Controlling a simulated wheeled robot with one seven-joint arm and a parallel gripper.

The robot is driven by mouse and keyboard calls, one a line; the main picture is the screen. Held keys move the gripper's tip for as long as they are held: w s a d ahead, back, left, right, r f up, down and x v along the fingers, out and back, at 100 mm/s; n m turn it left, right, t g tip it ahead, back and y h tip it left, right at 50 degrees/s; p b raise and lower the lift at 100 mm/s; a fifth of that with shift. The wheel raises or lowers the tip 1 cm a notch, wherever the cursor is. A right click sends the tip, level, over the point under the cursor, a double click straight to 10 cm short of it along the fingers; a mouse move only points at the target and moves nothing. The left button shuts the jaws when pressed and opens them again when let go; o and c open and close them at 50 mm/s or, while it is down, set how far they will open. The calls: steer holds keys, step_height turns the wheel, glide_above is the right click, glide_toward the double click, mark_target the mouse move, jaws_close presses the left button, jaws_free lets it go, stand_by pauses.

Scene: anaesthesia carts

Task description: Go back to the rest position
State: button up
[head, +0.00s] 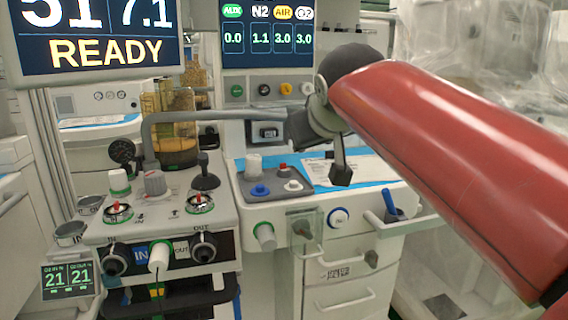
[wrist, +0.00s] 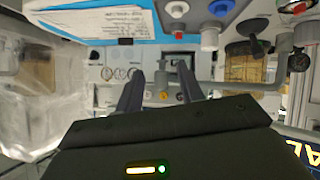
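My red arm reaches in from the right in the head view. My gripper (head: 340,172) is in front of the middle cart, above its work surface, pointing away from me and partly hidden by my own wrist. In the wrist view, the two dark fingers of my gripper (wrist: 160,80) stand apart. Nothing is held between them; cart panels show behind the gap.
The left cart has a control panel (head: 160,215) with knobs and a READY screen (head: 97,35). A grey bent tube (head: 215,116) runs close to my gripper. The middle cart (head: 345,255) has drawers and a side handle. Plastic-wrapped equipment (head: 475,50) stands behind my arm.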

steer(key=s+d+f+m+g, duration=0.2)
steer(key=s+d+f, duration=0.3)
steer(key=s+f, duration=0.6)
steer(key=s+d+f+m+g+h, duration=0.1)
steer(key=s+d+f+m+g, duration=0.1)
steer(key=s+f, duration=0.9)
step_height(320, 180, down, 7)
steer(key=d+g, duration=0.1)
steer(key=d, duration=0.1)
steer(key=shift+s+d+r+g, duration=0.15)
steer(key=shift+s+d+g, duration=0.2)
steer(key=shift+d+g, duration=0.05)
stand_by(1.1)
